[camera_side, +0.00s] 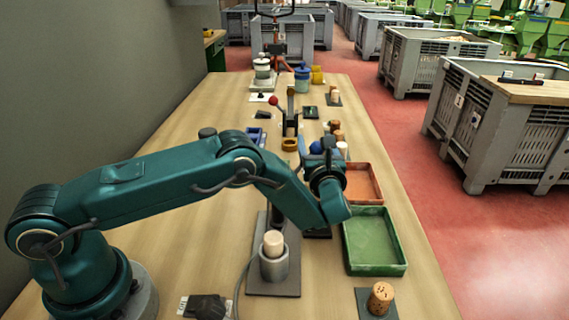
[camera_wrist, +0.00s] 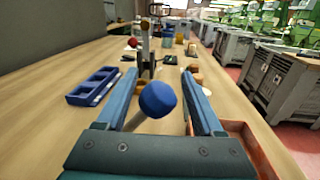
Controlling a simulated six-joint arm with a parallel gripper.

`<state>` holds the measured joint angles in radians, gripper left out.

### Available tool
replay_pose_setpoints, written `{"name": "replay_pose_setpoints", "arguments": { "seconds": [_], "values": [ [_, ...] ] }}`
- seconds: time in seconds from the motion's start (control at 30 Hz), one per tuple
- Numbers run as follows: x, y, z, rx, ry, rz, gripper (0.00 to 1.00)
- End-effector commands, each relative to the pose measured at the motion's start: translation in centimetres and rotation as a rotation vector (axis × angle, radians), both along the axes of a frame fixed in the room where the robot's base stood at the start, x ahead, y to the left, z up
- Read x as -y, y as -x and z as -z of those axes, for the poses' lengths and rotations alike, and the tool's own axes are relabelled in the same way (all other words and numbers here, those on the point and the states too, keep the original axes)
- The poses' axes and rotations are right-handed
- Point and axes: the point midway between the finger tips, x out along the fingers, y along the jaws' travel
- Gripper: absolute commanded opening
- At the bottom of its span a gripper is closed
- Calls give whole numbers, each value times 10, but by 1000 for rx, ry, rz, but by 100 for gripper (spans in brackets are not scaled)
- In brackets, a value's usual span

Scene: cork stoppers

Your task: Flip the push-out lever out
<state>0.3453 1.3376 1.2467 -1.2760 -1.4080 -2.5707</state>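A lever's round blue knob (camera_wrist: 157,99) is between the two fingers of my gripper (camera_wrist: 160,95) in the wrist view, with a gap on each side. The blue knob (camera_side: 316,147) also shows in the side view, near my gripper (camera_side: 318,150). My gripper is open and points away down the table. The lever's arm is mostly hidden by the knob and my gripper. A second lever with a red knob (camera_side: 273,100) stands on a dark press (camera_side: 290,115) farther back. No label shows which is the push-out lever.
A grey cup with a pale stopper (camera_side: 274,244) stands in front, a cork (camera_side: 381,297) on a dark pad at front right. A green tray (camera_side: 374,262) and an orange tray (camera_side: 378,186) lie at right. A blue rack (camera_wrist: 93,87) lies left of my gripper.

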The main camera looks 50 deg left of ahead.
Motion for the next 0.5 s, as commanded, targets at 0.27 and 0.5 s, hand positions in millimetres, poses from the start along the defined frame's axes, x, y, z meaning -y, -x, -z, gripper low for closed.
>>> {"name": "replay_pose_setpoints", "arguments": {
  "seconds": [0.27, 0.5],
  "values": [
    [11, 8, 0, 0, 1, 1, 69],
    [35, 27, 0, 0, 0, 2, 69]
  ]
}}
